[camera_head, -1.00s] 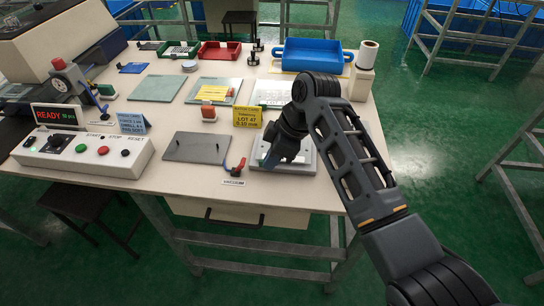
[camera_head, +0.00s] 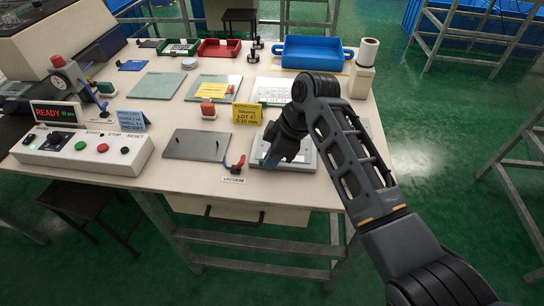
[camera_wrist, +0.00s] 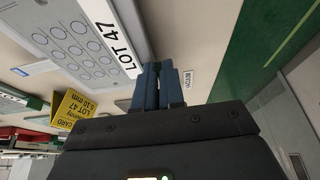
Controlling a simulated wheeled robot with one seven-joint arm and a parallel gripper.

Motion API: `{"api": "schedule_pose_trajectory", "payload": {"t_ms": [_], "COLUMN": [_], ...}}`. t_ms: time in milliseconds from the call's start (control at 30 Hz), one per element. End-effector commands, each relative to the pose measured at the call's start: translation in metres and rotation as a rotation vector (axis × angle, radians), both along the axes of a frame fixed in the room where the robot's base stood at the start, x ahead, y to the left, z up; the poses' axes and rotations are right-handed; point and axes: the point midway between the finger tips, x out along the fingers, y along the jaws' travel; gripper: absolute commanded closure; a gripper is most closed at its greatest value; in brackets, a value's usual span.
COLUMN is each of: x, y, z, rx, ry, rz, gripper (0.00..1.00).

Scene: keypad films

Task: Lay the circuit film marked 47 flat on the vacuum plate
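The vacuum plate (camera_head: 197,145) is a bare dark grey plate with two upright pins, left of my gripper. A pale keypad film (camera_wrist: 75,40) with rows of circles and a white "LOT 47" label shows in the wrist view. It lies on a light grey tray or block (camera_head: 302,158) in the head view, mostly hidden by my arm. My gripper (camera_wrist: 158,88) has two dark blue fingers close together with a narrow gap, low beside the labelled end of the film. Whether the film edge is between them cannot be made out.
A yellow "LOT 47" card (camera_head: 247,115) stands behind the gripper. A red-handled valve (camera_head: 238,164) sits by the plate's front right corner. A control box (camera_head: 82,151) with buttons is at left, and a blue tray (camera_head: 312,53) is at the back.

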Motion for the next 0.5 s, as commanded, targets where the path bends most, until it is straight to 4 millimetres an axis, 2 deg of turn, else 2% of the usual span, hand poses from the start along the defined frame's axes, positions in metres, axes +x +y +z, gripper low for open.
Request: {"api": "schedule_pose_trajectory", "payload": {"t_ms": [33, 233, 500], "x": [0.0000, 0.0000, 0.0002], "y": [0.0000, 0.0000, -0.0005], "z": [0.0000, 0.0000, 0.0011], "rx": [0.000, 0.000, 0.000], "ry": [0.000, 0.000, -0.001], "rz": [0.000, 0.000, 0.000], "gripper": [0.86, 0.67, 0.66]}}
